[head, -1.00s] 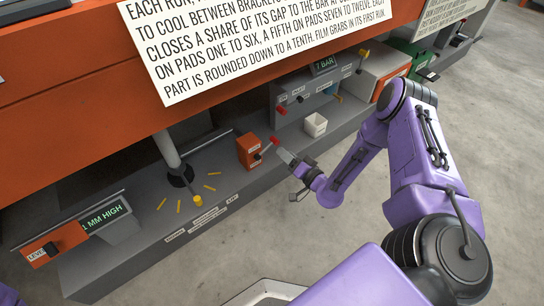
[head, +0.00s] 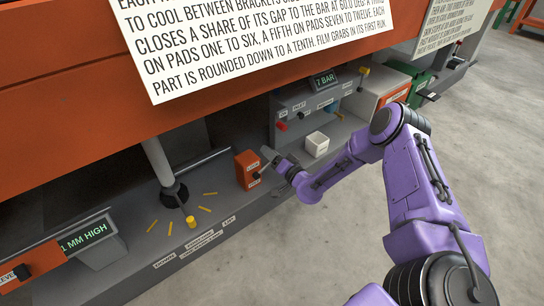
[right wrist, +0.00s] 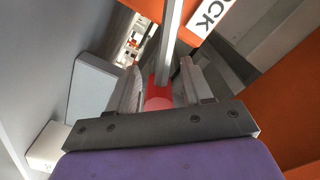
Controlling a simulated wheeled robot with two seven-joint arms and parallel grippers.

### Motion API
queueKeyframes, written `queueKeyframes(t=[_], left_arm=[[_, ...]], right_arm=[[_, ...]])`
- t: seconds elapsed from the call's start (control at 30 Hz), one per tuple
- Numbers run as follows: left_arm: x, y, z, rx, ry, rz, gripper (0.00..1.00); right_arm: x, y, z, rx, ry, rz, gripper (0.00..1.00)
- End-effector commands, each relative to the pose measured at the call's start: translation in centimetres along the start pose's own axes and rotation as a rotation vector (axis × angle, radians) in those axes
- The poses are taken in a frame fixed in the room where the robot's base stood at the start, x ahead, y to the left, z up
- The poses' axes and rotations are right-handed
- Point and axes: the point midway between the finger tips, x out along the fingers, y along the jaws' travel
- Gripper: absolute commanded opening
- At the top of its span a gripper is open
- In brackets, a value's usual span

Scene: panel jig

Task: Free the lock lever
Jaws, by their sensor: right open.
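The lock lever stands on an orange box (head: 247,170) on the grey ledge in the head view. In the right wrist view its metal rod (right wrist: 172,35) runs up from a red knob (right wrist: 160,97). My right gripper (head: 268,155) is at the lever in the head view, hiding the knob there. In the right wrist view my open right gripper (right wrist: 160,90) has one finger on each side of the knob. I cannot tell whether either finger touches it. A label ending in "OCK" (right wrist: 212,14) shows on the orange face. My left gripper is not in view.
A yellow-tipped lever (head: 191,221) with yellow marks around it stands left of the orange box. A white open container (head: 317,143) and a grey panel with a "7 BAR" display (head: 325,79) are to the right. A large sign (head: 260,45) overhangs the ledge.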

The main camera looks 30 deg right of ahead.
Motion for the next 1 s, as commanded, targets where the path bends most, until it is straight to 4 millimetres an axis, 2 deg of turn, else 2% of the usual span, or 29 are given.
queueKeyframes(t=[0.03, 0.07, 0.1, 0.2, 0.37, 0.5, 0.6, 0.87, 0.9, 0.97, 1.0], left_arm=[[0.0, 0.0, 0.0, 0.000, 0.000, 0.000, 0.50], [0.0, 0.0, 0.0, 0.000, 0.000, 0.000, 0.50], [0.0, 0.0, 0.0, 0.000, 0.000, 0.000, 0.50], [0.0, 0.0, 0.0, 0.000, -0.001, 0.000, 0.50], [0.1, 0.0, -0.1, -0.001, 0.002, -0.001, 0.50], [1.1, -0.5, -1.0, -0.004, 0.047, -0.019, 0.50], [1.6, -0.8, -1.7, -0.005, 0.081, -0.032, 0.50], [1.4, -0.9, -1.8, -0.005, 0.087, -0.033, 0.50], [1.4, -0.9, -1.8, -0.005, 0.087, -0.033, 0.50], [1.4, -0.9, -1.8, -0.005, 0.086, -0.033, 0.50], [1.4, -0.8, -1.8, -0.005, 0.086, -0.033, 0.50]], right_arm=[[0.0, 0.0, 0.0, 0.000, 0.000, 0.000, 0.50], [0.0, 0.0, 0.0, 0.000, 0.000, 0.000, 0.43], [0.0, 0.0, 0.0, 0.000, 0.000, 0.000, 0.30], [0.0, 0.0, 0.0, 0.000, 0.000, 0.000, 0.00], [-0.1, 0.2, 0.1, 0.010, 0.000, 0.001, 0.00], [-0.1, 1.3, 0.8, 0.114, -0.002, 0.001, 0.00], [-0.1, 2.1, 1.1, 0.126, -0.003, 0.001, 0.00], [-0.1, 2.2, 1.0, 0.124, -0.002, 0.003, 0.00], [-0.1, 2.2, 1.1, 0.124, -0.003, 0.003, 0.34], [-0.1, 2.1, 1.0, 0.124, -0.002, 0.003, 0.50], [-0.1, 2.1, 1.0, 0.124, -0.002, 0.003, 0.50]])
